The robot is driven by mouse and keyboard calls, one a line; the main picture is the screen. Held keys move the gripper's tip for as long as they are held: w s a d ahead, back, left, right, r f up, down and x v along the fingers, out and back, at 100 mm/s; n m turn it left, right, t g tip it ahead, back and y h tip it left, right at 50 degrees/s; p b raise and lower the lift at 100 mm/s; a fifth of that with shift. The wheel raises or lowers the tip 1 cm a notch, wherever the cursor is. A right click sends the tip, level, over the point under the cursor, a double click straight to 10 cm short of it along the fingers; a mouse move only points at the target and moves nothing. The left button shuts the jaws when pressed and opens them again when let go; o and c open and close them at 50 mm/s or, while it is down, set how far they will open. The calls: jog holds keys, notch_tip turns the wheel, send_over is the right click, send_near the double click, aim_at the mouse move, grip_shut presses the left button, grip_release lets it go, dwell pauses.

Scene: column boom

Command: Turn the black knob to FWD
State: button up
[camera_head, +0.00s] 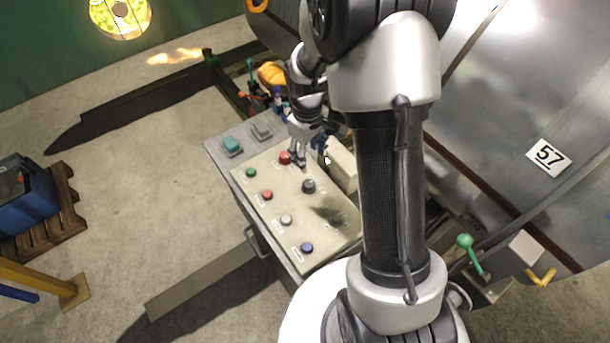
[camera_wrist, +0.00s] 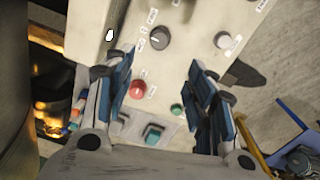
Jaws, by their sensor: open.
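The black knob (camera_head: 308,186) sits on the beige face of the control panel (camera_head: 262,215). In the wrist view the knob (camera_wrist: 160,38) is near the top centre, with a faint light mark and small white labels beside it, too small to read. My gripper (camera_head: 306,158) is over the far part of the panel, near the red mushroom button (camera_head: 285,158). Its blue-padded fingers (camera_wrist: 160,68) are spread wide and empty. The knob appears beyond the fingertips, between their lines, apart from them. The red mushroom button (camera_wrist: 137,88) shows between the fingers.
Green (camera_head: 251,172), red (camera_head: 267,195), white (camera_head: 286,220) and blue (camera_head: 307,247) buttons line the panel's left side. Teal (camera_head: 232,145) and grey blocks stand at its far end. A beige box (camera_head: 341,165) rises right of the knob.

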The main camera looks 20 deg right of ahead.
aim_at(309, 183)
jog(key=f+b, duration=0.1)
jog(key=f, duration=0.6)
jog(key=f+b, duration=0.1)
jog(key=f, duration=0.7)
jog(key=shift+w+d+f, duration=0.15)
jog(key=shift+d, duration=0.05)
jog(key=c, duration=1.1)
jog(key=shift+m, duration=0.3)
jog(key=m+b, duration=0.2)
jog(key=m, duration=0.1)
jog(key=shift+m, duration=0.3)
jog(key=m+b, duration=0.2)
jog(key=m, duration=0.2)
jog(key=shift+w+m, duration=0.1)
jog(key=shift+m, duration=0.2)
